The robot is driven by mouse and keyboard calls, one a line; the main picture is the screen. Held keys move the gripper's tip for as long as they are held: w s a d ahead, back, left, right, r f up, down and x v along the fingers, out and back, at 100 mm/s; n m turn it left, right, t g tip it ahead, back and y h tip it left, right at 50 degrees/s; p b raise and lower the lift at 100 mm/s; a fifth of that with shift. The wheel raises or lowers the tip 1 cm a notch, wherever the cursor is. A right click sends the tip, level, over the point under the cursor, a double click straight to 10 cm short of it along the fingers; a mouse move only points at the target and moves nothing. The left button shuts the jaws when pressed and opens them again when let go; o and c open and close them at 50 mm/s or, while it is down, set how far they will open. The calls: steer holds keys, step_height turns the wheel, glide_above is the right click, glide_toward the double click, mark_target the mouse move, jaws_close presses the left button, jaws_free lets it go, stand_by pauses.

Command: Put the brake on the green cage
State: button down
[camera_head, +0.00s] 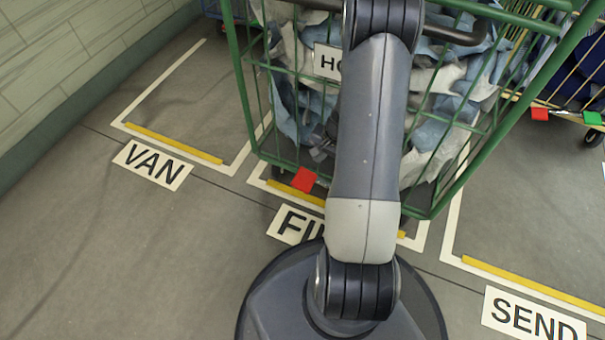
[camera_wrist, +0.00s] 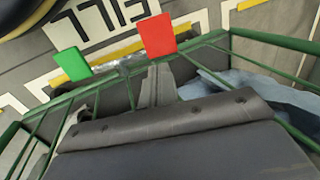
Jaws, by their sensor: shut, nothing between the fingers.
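The green cage (camera_head: 242,85), full of blue and white cloth, stands over the FILL floor label (camera_head: 290,225). Its red pedal (camera_head: 304,180) sticks out low at the front; my arm hides the green pedal there. The wrist view shows the red pedal (camera_wrist: 158,36) and the green pedal (camera_wrist: 71,64) beyond the cage's bars (camera_wrist: 205,40). My gripper (camera_wrist: 158,80) is shut and empty, with its tips pointing toward the red pedal and appearing just short of it. I cannot tell whether they touch.
The VAN bay (camera_head: 185,100) on the left is empty, with a wall (camera_head: 60,60) beyond it. Another cage with a red pedal (camera_head: 540,114) and a green pedal (camera_head: 592,118) stands at the right, behind the SEND label (camera_head: 535,316). Yellow floor strips (camera_head: 175,143) edge the bays.

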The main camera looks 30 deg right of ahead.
mark_target(302, 178)
steer(key=shift+f, duration=0.1)
steer(key=b+x, duration=0.6)
steer(key=x, duration=0.7)
steer(key=shift+w+f, duration=0.1)
steer(key=shift+f, duration=0.25)
steer(key=shift+a, duration=0.1)
steer(key=shift+w+a+p, duration=0.1)
steer(key=shift+w+p, duration=0.05)
steer(key=shift+p, duration=0.95)
steer(key=shift+w+a+f+g+h+p, duration=0.2)
steer(key=shift+g+h+p, duration=0.25)
steer(key=shift+p, duration=0.5)
steer(key=shift+w+f+p, duration=0.1)
steer(key=shift+f+p, duration=0.4)
steer(key=shift+f, duration=0.05)
steer(key=shift+w+a+f, duration=0.15)
steer(key=shift+w+f, duration=0.05)
steer(key=shift+f, duration=0.35)
steer(key=shift+b+x, duration=2.6)
steer(key=shift+b, duration=0.05)
